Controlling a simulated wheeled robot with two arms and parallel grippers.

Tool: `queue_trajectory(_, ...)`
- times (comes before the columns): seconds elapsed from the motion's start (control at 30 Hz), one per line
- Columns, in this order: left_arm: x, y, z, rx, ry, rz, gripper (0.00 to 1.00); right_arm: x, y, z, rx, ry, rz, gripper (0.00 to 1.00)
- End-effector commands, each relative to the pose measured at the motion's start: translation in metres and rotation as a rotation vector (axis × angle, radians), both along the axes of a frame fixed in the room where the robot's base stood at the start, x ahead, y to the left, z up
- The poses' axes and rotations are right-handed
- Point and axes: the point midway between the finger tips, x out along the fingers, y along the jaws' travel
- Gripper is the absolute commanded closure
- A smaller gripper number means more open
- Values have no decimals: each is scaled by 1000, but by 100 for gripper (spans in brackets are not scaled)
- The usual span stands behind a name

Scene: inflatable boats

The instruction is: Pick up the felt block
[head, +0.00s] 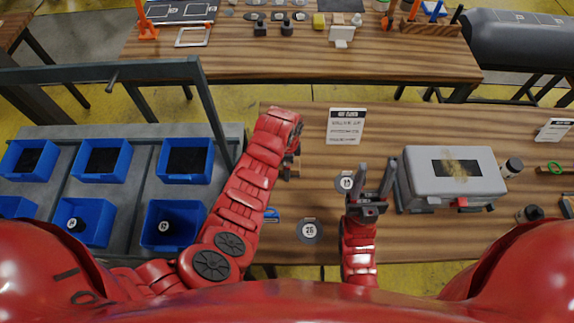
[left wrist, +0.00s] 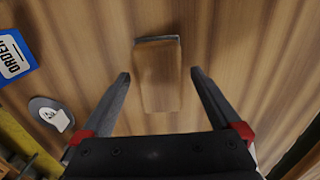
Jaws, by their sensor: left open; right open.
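The felt block (left wrist: 158,80), a wooden block with a dark grey strip along its far end, lies on the wooden table in the left wrist view. My left gripper (left wrist: 160,73) is open, with one finger on each side of the block and a gap to each. In the head view the block (head: 292,168) is mostly hidden by my left gripper (head: 293,152) and wrist. My right gripper (head: 377,166) is open and empty, left of the grey case.
The grey case (head: 424,187) stands on the table at right. A sign card (head: 346,126) stands behind. Round discs (head: 309,231) lie near the front edge. Blue bins (head: 103,160) sit on a grey rack at left. A second workbench (head: 260,62) with tools stands beyond.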

Motion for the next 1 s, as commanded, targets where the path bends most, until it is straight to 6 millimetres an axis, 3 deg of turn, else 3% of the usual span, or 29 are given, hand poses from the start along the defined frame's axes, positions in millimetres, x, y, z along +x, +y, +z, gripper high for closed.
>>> queue_trajectory(0.2,0,0,-1,0,1,0,4,0,0,0,0,0,0,50)
queue_trajectory(0.7,0,0,-1,0,1,0,94,0,0,0,0,0,0,50)
queue_trajectory(1.0,0,0,0,0,1,1,97,0,0,-1,0,0,0,50)
